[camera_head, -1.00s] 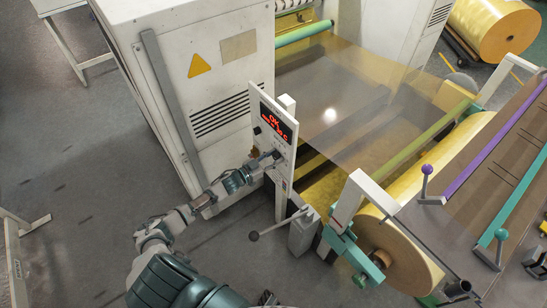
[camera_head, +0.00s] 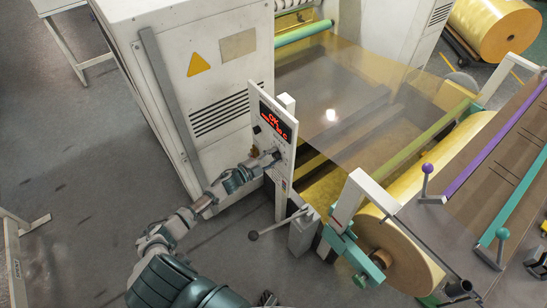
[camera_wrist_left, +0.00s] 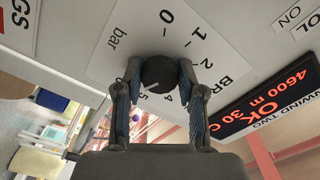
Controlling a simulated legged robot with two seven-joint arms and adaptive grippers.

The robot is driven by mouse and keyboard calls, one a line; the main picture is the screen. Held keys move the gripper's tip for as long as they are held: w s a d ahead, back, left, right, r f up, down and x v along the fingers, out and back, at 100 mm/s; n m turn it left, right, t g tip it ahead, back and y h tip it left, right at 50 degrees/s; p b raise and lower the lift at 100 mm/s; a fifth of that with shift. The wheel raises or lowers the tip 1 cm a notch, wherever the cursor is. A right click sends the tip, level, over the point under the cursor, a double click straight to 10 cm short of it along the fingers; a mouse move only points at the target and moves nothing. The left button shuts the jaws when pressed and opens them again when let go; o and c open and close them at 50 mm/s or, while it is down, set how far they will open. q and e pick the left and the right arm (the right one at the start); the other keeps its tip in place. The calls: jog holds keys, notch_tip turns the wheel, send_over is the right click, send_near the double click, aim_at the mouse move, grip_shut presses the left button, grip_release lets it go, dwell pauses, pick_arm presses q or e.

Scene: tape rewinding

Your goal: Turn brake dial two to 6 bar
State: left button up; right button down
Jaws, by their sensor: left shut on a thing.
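The brake dial's black knob (camera_wrist_left: 160,73) sits on a white scale plate (camera_wrist_left: 130,50) marked in bar. A pale mark on the knob's lower left appears to point near the 5. My left gripper (camera_wrist_left: 162,82) is shut on the knob, one finger on each side. In the head view my left gripper (camera_head: 266,162) is at the front of the upright control panel (camera_head: 283,172), hiding the dial there.
A red-lit display (camera_wrist_left: 266,105) beside the dial reads OK, 4600 m and 30 C; it also tops the panel in the head view (camera_head: 274,124). A lever with a dark ball (camera_head: 254,235) sticks out below the panel. A gold film roll (camera_head: 395,250) stands to the right.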

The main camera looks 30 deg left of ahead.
pick_arm(q)
jog(key=shift+f+m, duration=0.15)
jog(key=shift+m, duration=0.55)
jog(key=shift+s+f, duration=0.1)
jog(key=o, duration=1.1)
jog(key=shift+o, duration=0.2)
jog(key=v, duration=1.2)
